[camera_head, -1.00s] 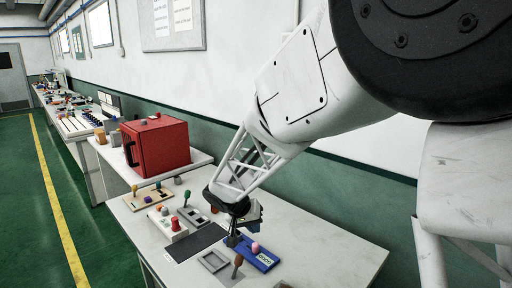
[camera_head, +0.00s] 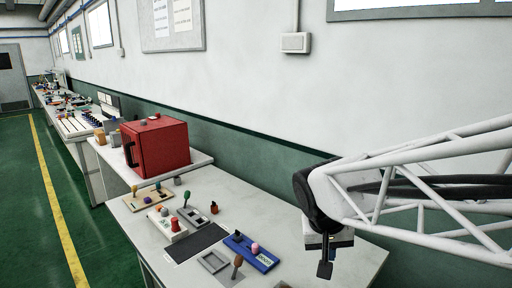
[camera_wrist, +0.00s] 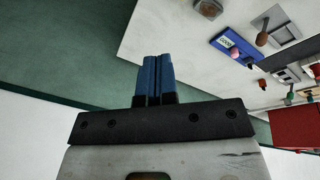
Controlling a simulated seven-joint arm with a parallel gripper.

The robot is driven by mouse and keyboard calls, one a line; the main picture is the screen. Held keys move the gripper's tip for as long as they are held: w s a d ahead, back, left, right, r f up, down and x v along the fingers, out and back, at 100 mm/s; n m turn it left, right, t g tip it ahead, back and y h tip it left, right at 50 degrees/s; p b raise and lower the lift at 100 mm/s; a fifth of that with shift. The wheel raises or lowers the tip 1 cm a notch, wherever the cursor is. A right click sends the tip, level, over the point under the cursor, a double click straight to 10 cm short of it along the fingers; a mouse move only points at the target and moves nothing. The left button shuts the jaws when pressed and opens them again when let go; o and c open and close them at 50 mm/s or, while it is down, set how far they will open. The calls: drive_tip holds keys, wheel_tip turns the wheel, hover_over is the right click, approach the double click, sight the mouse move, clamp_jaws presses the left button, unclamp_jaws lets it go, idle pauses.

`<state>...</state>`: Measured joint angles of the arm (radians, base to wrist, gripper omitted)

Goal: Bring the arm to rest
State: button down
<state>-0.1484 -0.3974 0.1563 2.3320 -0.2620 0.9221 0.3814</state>
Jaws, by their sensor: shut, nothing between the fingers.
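My gripper (camera_head: 325,270) hangs over the right end of the white table (camera_head: 340,270), to the right of the blue tray. Its fingers point down and are shut with nothing between them. In the wrist view my gripper (camera_wrist: 154,62) shows as two blue fingers pressed together, apart from everything on the table. My arm reaches in from the right side of the head view.
A blue tray (camera_head: 262,262) with a pink knob lies left of my gripper. Several small fixtures, a dark mat (camera_head: 195,241) and a grey frame (camera_head: 213,262) lie farther left. A red box (camera_head: 162,146) stands behind them. The wall (camera_head: 300,90) is close behind.

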drive_tip(key=s+d+y, duration=0.1)
drive_tip(key=s+d, duration=0.2)
drive_tip(key=s, duration=1)
drive_tip(key=shift+s+r+n+t+y, duration=0.15)
drive_tip(key=shift+n+t+y, duration=0.15)
drive_tip(key=shift+n+y, duration=0.1)
